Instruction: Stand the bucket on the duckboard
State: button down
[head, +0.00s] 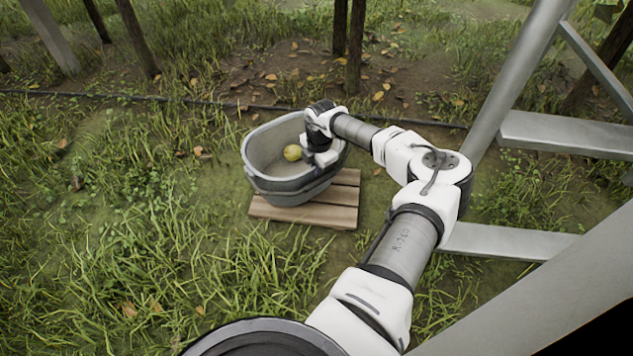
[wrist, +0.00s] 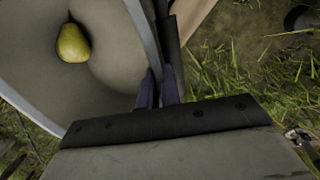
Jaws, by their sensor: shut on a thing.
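The bucket (head: 262,178) is a grey oval tub, and it looks close to upright. A yellow-green pear (head: 292,153) lies inside it; the pear also shows in the wrist view (wrist: 73,43). The duckboard (head: 325,214), made of brown wooden slats, lies on the grass under the bucket. The bucket's left end reaches out past the board's left edge. I cannot tell whether its base touches the slats. My gripper (head: 312,162) is at the bucket's right side. In the wrist view my gripper (wrist: 158,90) is shut on the bucket's rim (wrist: 144,35), one finger on each side.
A metal ladder (head: 520,75) stands at the right, with wide steps (head: 560,133) near my arm. A thin black hose (head: 180,100) runs across the ground behind the bucket. Tree trunks (head: 356,45) stand further back. Open grass lies left and in front.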

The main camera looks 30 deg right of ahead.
notch_tip(320, 180, down, 5)
jog(key=shift+f+b, duration=0.2)
jog(key=shift+b, duration=0.9)
jog(key=c, duration=1.6)
grip_release()
jog(key=shift+f, duration=0.15)
notch_tip(320, 180, up, 12)
jog(key=s+p, duration=0.1)
jog(key=p, duration=0.4)
jog(key=shift+d, duration=0.1)
